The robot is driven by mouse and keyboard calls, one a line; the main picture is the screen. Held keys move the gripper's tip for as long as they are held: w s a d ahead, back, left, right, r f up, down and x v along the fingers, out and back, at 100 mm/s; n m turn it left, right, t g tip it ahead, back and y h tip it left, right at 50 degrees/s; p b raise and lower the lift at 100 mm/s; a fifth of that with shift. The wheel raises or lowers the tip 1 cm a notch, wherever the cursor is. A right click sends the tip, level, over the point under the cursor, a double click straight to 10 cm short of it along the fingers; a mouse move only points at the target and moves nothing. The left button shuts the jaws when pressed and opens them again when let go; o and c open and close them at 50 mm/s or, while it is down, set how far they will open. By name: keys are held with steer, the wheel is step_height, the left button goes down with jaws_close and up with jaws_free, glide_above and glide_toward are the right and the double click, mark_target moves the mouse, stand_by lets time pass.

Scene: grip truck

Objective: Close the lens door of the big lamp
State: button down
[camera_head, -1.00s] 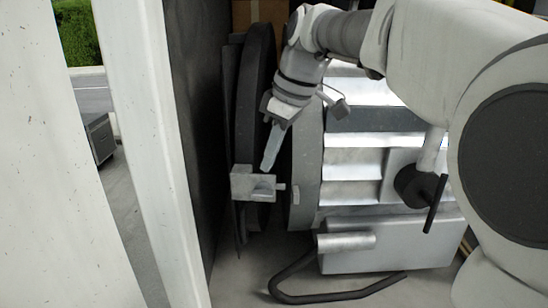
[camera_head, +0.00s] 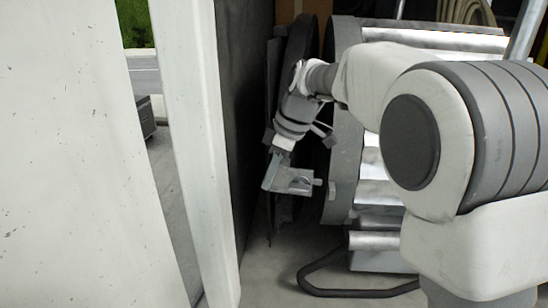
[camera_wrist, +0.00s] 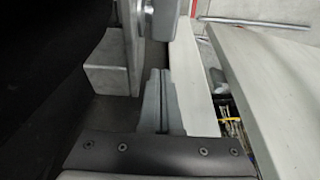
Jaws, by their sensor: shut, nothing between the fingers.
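The big lamp (camera_head: 345,150) lies with its round front rim facing left and its ribbed silver housing to the right. Its lens door (camera_head: 296,45), a dark round frame seen nearly edge-on, stands ajar left of the rim, with a narrow gap between them. A grey latch block (camera_head: 298,183) is at the door's lower edge; a grey block also shows in the wrist view (camera_wrist: 108,75). My gripper (camera_head: 268,182) is shut and empty, pointing down at the left of the latch block. Its fingers show in the wrist view (camera_wrist: 160,95); contact is unclear. My arm hides part of the lamp.
A dark wall (camera_head: 243,120) and a white post (camera_head: 195,150) stand close on the left, leaving little room there. A bent black handle bar (camera_head: 345,292) lies low in front of the lamp. Coiled hose (camera_head: 465,11) is at the back right.

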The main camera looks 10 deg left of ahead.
steer(key=d, duration=0.3)
steer(key=shift+d+r, duration=0.25)
steer(key=shift+d, duration=0.05)
